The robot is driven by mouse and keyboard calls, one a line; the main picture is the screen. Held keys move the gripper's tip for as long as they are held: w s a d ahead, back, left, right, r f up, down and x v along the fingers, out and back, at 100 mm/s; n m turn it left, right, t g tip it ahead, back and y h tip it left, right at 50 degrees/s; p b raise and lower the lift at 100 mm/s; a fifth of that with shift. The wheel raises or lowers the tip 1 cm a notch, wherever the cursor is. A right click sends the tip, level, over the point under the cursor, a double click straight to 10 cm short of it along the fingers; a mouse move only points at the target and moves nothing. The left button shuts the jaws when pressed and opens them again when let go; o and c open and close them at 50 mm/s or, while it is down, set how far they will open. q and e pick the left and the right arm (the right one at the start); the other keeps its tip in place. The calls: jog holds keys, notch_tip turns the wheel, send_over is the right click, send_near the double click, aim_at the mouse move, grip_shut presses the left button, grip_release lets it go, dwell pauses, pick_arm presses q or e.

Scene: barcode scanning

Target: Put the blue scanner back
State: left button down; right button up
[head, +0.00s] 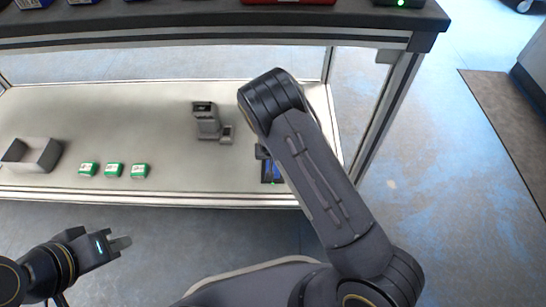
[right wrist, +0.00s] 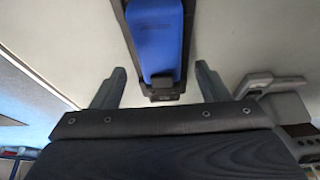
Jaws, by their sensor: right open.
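The blue scanner (head: 277,170) lies on the lower shelf at its right, partly hidden by my right arm in the head view. In the right wrist view it shows as a long blue body (right wrist: 160,38) with black edges and a dark end. My right gripper (right wrist: 160,75) is open, with one finger on each side of the scanner's dark end and a gap to both. A grey stand-like device (head: 207,121) stands on the shelf to the left of the scanner. My left gripper (head: 121,243) is in front of the shelf, away from the objects; its finger opening cannot be made out.
Three green-and-white small boxes (head: 113,170) lie in a row on the lower shelf (head: 165,150). A grey open bin (head: 32,154) stands at its left end. The dark upper shelf (head: 200,22) overhangs, and a metal post (head: 382,115) stands at the right.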

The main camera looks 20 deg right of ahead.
jog(key=s+d+r+y+p, duration=0.1)
jog(key=s+r+y, duration=0.1)
jog(key=s+r, duration=0.65)
jog(key=s+r+y+p, duration=0.2)
jog(key=s+r, duration=0.2)
jog(key=r, duration=0.9)
jog(key=s+d+r+y+p, duration=0.1)
jog(key=s+r+y, duration=0.1)
jog(key=s+r, duration=0.6)
jog(key=s+d+r, duration=0.1)
jog(key=s+r, duration=0.2)
jog(key=s, duration=0.3)
jog(key=s+d+r+n+t+h, duration=0.1)
jog(key=s+r, duration=0.3)
jog(key=s, duration=0.2)
jog(key=shift+s+d+n, duration=0.15)
jog(key=shift+d+n, duration=0.1)
jog(key=shift+n, duration=0.05)
notch_tip(320, 180, up, 32)
jog(key=p, duration=3.2)
